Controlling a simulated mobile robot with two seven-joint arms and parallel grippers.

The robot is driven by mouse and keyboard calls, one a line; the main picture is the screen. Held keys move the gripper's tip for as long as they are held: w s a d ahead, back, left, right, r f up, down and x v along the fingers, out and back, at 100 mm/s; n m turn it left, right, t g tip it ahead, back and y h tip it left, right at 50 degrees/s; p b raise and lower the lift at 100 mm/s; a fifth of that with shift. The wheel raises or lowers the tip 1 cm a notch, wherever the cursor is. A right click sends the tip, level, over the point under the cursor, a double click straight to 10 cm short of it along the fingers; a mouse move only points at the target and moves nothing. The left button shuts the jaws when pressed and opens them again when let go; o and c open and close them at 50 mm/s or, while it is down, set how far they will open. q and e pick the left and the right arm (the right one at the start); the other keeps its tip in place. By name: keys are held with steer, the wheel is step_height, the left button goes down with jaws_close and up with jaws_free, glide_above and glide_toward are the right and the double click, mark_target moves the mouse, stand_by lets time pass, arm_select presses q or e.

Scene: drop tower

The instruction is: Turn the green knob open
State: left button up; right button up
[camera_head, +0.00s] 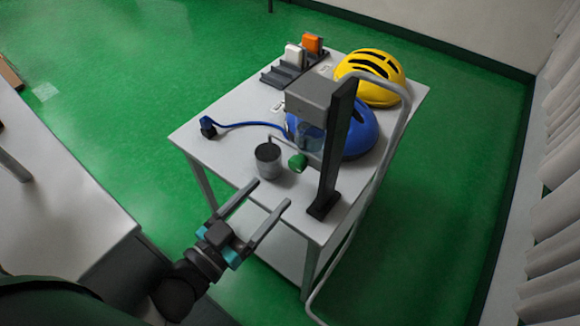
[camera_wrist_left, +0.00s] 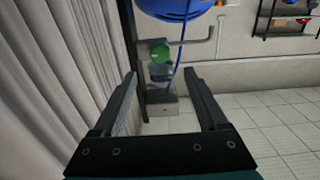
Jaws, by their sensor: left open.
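The green knob (camera_head: 297,161) sits low on the drop tower (camera_head: 332,140), beside a clear cylinder under the tower's grey head. It also shows in the left wrist view (camera_wrist_left: 160,53), ahead of the fingers and near the middle. My left gripper (camera_head: 270,193) is open and empty, with its fingers pointing toward the tower. It is apart from the knob, short of it and to its lower left in the head view. In the left wrist view the open fingers (camera_wrist_left: 160,82) frame the space below the knob. My right gripper is not in view.
A grey cup (camera_head: 267,160) stands just left of the knob. A blue helmet (camera_head: 361,135) and a yellow helmet (camera_head: 378,72) lie behind the tower. A blue cable (camera_head: 248,124) with a dark plug crosses the white table (camera_head: 215,120).

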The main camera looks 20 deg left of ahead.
mark_target(295, 167)
arm_select(q)
steer(key=x, duration=0.6)
steer(key=shift+w, duration=0.2)
steer(key=shift+x, duration=0.8)
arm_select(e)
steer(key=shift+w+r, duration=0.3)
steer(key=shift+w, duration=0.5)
arm_select(q)
steer(key=shift+c, duration=0.3)
jaws_close()
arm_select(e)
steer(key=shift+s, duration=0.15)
